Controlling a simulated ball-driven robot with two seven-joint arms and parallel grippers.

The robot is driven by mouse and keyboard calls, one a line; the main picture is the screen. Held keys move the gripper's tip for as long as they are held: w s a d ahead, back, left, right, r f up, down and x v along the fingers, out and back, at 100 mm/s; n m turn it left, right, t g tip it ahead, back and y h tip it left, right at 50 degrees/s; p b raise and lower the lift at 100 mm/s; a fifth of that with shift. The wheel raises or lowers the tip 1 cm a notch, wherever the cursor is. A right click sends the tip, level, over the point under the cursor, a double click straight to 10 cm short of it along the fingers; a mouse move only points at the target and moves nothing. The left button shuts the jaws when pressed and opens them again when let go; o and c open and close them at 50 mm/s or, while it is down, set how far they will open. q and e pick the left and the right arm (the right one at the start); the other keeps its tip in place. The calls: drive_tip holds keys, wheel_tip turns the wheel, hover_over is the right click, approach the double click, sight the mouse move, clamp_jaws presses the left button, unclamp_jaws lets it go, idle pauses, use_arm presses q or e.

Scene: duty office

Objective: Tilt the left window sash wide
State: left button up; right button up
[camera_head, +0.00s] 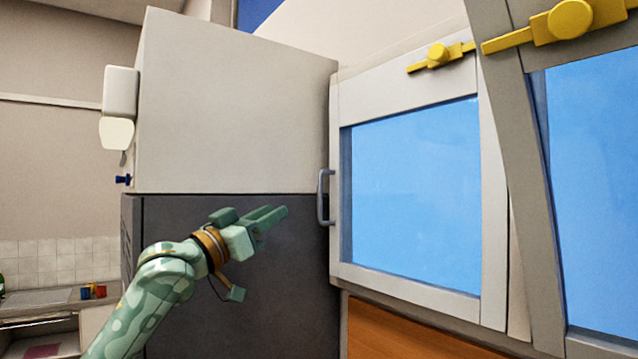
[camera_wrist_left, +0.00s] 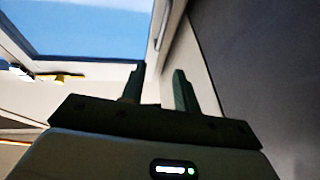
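The left window sash (camera_head: 400,285) is a pale frame around blue glass, in the right half of the head view. A grey bar handle (camera_head: 321,197) stands on its left edge, and a yellow latch (camera_head: 440,56) sits at its top. I cannot tell how far the sash is tilted. My left gripper (camera_head: 278,214) is open and empty, to the left of the handle and apart from it in the picture. Its two fingers (camera_wrist_left: 158,88) stand apart in the left wrist view, with part of the window (camera_wrist_left: 85,30) beyond them. My right gripper is not in view.
A tall cabinet, pale above (camera_head: 235,110) and dark grey below (camera_head: 290,290), stands behind my left arm, close beside the sash. A second window (camera_head: 595,200) with a yellow latch (camera_head: 570,20) is at the right. A counter (camera_head: 40,297) is at the far left.

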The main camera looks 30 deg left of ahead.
sight(319, 188)
use_arm(q)
drive_tip(key=p+x, duration=0.6)
drive_tip(key=x, duration=0.8)
drive_tip(key=shift+w+d+p, duration=0.1)
drive_tip(key=shift+w+p, duration=0.2)
drive_tip(key=shift+p, duration=0.1)
drive_tip(key=shift+w, duration=0.3)
drive_tip(key=shift+d, duration=0.1)
drive_tip(key=shift+s, duration=0.1)
clamp_jaws()
